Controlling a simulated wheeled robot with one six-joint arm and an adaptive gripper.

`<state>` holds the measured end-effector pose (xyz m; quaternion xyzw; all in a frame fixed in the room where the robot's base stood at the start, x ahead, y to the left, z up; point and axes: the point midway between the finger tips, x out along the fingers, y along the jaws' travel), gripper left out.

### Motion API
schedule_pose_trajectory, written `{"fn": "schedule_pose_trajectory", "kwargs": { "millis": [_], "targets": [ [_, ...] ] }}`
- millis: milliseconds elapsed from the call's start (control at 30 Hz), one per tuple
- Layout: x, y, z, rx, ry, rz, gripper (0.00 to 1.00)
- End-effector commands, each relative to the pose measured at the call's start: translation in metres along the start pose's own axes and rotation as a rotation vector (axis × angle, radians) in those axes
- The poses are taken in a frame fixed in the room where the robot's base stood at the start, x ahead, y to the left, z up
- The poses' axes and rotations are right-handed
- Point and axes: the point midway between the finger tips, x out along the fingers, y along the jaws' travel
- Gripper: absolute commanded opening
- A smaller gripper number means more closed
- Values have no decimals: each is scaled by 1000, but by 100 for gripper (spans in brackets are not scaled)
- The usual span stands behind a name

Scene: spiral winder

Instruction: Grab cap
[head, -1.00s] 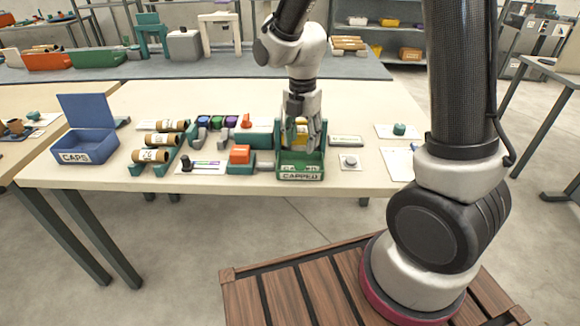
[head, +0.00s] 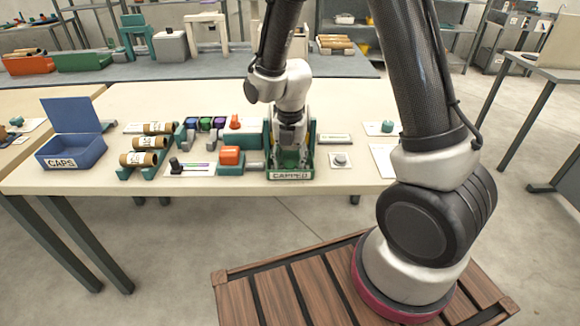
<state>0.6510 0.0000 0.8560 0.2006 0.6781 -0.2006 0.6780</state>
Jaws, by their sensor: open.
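A blue box labelled CAPS (head: 84,153) stands with its lid raised at the left of the table; its inside is mostly hidden by the front wall, so I cannot see any cap in it. My gripper (head: 290,150) points down over the green bin labelled CAPPED (head: 291,176). It is open, with its fingertips low inside or just above the bin. Whether anything lies between or under the fingers is hard to tell.
Cardboard tubes (head: 138,158) lie on green holders right of the blue box. A winding fixture with an orange block (head: 231,156) stands left of the bin. A button (head: 340,160) and a green knob (head: 387,127) are to the right. The table front is clear.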

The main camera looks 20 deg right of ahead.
Motion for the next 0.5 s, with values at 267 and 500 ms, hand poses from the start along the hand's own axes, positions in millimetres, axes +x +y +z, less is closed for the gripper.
{"fn": "schedule_pose_trajectory", "kwargs": {
  "millis": [267,500],
  "targets": [
    [0,0,0,0,0,0,32],
    [0,0,0,0,0,0,22]
  ]
}}
